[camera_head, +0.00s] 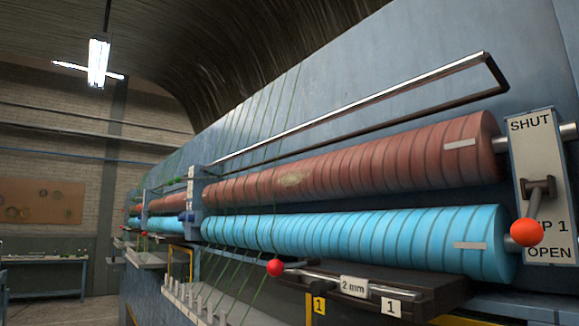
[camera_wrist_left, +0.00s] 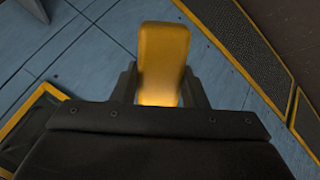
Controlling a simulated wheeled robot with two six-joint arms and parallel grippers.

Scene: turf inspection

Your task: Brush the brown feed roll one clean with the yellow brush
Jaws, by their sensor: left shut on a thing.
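The brown feed roll (camera_head: 400,163) is the upper, reddish-brown ribbed roll in the head view. A pale yellowish patch (camera_head: 293,179) marks its surface left of its middle. In the left wrist view my left gripper (camera_wrist_left: 160,76) is shut on a yellow block-like thing, which I take for the yellow brush (camera_wrist_left: 163,45). Its bristles are not visible. Neither gripper shows in the head view, so I cannot tell how far the brush is from the roll.
A blue roll (camera_head: 360,236) lies just below the brown one. A metal bar (camera_head: 350,112) runs above. At the right stand a SHUT/OPEN plate (camera_head: 528,130) and an orange-knobbed lever (camera_head: 526,232). A red-knobbed handle (camera_head: 275,267) and green yarns (camera_head: 240,240) are in front. Blue floor plates (camera_wrist_left: 85,50) show below.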

